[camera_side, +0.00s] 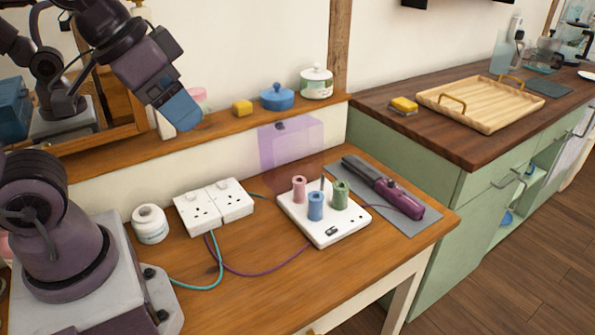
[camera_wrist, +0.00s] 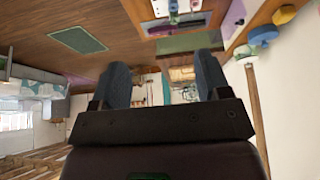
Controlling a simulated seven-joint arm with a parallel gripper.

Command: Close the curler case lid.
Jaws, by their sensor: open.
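The curler case has a white base (camera_side: 325,226) on the wooden table, with pink, blue and green curlers standing on it. Its see-through purple lid (camera_side: 303,140) stands upright behind the base, by the wall ledge, so the case is open. A purple patch at the top of the wrist view looks like the lid (camera_wrist: 235,13). My gripper (camera_side: 184,112) is high at the left, above the ledge and well apart from the lid. In the wrist view its two fingers (camera_wrist: 162,82) are spread with nothing between them.
White sockets (camera_side: 214,205) with cables and a white jar (camera_side: 149,224) stand left of the base. A purple styling iron (camera_side: 390,190) lies on a grey mat at right. A yellow block (camera_side: 242,107), blue pot (camera_side: 277,98) and white pot (camera_side: 316,82) line the ledge. The table front is mostly clear.

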